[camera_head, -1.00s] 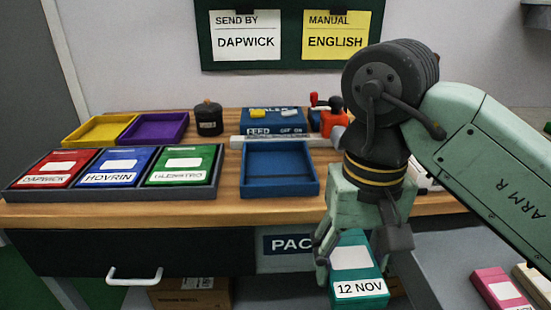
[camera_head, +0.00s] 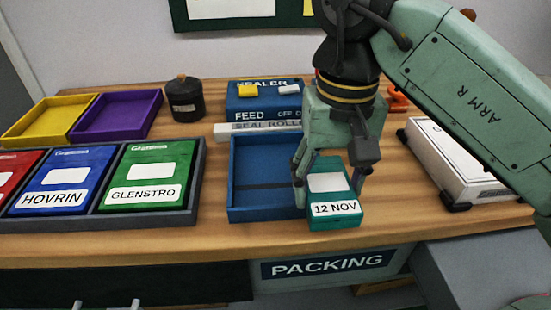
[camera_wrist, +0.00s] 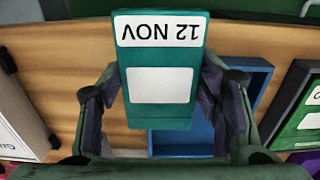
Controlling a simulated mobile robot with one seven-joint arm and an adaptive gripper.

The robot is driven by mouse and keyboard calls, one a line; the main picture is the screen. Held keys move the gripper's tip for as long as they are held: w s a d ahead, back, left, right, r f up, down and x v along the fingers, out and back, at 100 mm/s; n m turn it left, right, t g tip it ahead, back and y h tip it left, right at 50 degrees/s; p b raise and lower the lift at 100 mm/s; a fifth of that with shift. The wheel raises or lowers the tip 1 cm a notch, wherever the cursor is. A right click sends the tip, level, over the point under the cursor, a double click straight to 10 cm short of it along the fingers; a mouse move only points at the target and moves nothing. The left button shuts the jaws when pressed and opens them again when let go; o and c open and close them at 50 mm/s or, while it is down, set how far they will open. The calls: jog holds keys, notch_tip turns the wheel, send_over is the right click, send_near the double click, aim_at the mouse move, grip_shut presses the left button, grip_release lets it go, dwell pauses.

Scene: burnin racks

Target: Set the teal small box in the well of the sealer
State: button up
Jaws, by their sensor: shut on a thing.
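The teal small box (camera_head: 333,205), labelled 12 NOV, is between the fingers of my gripper (camera_head: 331,180), which is shut on it. In the wrist view the teal box (camera_wrist: 160,110) fills the space between my gripper's two fingers (camera_wrist: 161,100). The sealer (camera_head: 262,110) is blue, at the back of the bench. Its well, a blue open tray (camera_head: 238,170), lies in front of it and looks empty. The held box is at the right of the well, overlapping its right wall in the head view. I cannot tell its exact height above the bench.
A rack (camera_head: 196,190) with red, blue and green boxes stands left of the well. Yellow (camera_head: 30,122) and purple (camera_head: 115,115) trays and a dark pot (camera_head: 185,100) are behind. A white device (camera_head: 455,160) stands at right. A seal roll strip (camera_head: 220,132) lies between sealer and well.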

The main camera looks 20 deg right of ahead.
jog(key=p, duration=0.1)
send_over(276, 176)
jog(key=shift+s+d+f, duration=0.1)
jog(key=shift+s+f, duration=0.2)
jog(key=shift+f, duration=0.2)
jog(key=shift+w+f, duration=0.15)
jog(key=shift+f, duration=0.8)
jog(key=shift+w+f, duration=0.15)
jog(key=shift+f, duration=0.75)
jog(key=shift+f, duration=0.1)
jog(key=shift+f, duration=0.15)
jog(key=o, duration=1.2)
jog(key=shift+o, duration=0.2)
notch_tip(276, 176, up, 13)
jog(key=p, duration=0.1)
jog(key=shift+f, duration=0.2)
